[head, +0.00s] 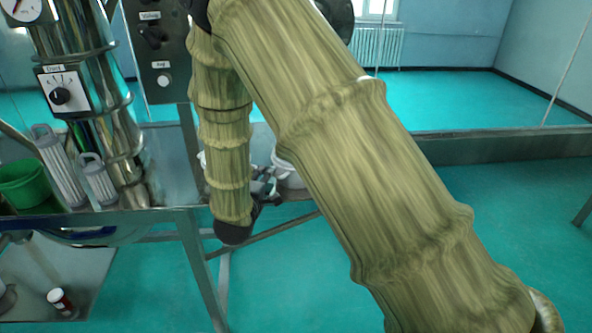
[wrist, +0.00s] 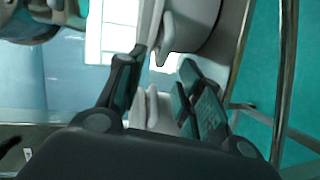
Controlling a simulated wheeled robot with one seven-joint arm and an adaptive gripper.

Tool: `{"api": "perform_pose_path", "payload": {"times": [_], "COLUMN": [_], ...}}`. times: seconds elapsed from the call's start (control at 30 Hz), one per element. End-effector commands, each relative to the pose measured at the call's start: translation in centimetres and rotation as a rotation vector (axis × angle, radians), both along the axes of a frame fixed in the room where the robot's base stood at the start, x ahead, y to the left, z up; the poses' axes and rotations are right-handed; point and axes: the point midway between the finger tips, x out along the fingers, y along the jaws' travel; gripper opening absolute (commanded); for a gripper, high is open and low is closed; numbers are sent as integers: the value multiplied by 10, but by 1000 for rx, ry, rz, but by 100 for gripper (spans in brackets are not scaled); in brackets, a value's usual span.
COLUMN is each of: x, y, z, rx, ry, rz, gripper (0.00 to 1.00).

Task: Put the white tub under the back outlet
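A white tub (head: 290,173) shows partly behind my arm in the head view, on the steel stand. In the wrist view a large white tub (wrist: 200,22) fills the top, just beyond my fingertips, with a white lug on its side. My gripper (wrist: 158,88) has its two dark fingers apart. Smaller white parts (wrist: 152,108) show between them, and I cannot tell whether the fingers touch these. In the head view my gripper (head: 268,184) is small and partly covered by my arm, beside the tub. The back outlet cannot be made out.
A green tub (head: 22,184) stands at the left, near two white ribbed cylinders (head: 62,168). The steel column with a dial box (head: 63,93) rises behind them. A red-and-white bottle (head: 61,301) is on the lower shelf. The floor at right is clear.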

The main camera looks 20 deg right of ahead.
Motion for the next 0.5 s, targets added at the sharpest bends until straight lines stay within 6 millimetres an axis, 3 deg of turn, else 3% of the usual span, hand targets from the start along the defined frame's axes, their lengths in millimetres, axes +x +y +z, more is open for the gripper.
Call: {"api": "perform_pose_path", "payload": {"times": [0.23, 0.5], "x": [26, 30], "y": [-16, -19], "z": [-8, -6], "rx": [1, 0], "ry": [-2, 0], "rz": [-1, 0], "gripper": [36, 36]}}
